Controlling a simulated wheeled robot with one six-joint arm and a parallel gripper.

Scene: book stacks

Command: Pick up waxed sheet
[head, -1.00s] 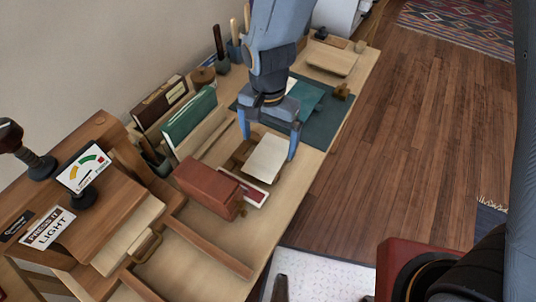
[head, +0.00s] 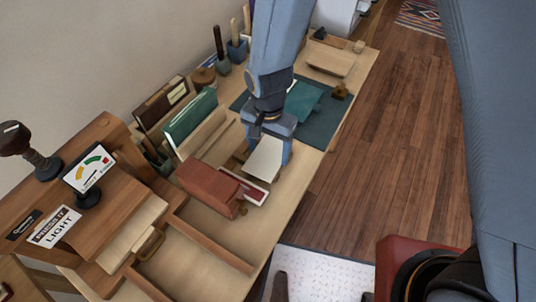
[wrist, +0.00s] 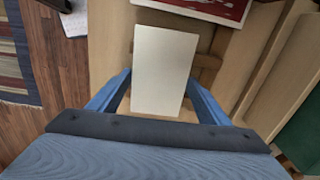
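The waxed sheet is most likely the plain cream rectangle (head: 263,160), which lies on a small brown wooden support on the workbench. It fills the middle of the wrist view (wrist: 163,72). My gripper (head: 267,143) is at its far end, pointing down. In the wrist view, its two blue fingers (wrist: 160,82) stand apart, one along each long side of the sheet. The fingertips are very close to the edges; I cannot tell whether they touch. The part of the sheet nearest my palm lies between the fingers.
A reddish-brown box (head: 208,184) and a red card with a pale border (head: 252,188) sit close on the near side. Green folders (head: 192,122) stand at the wall side. A dark green mat (head: 318,128) lies beyond. Open floor (head: 370,160) is on the right.

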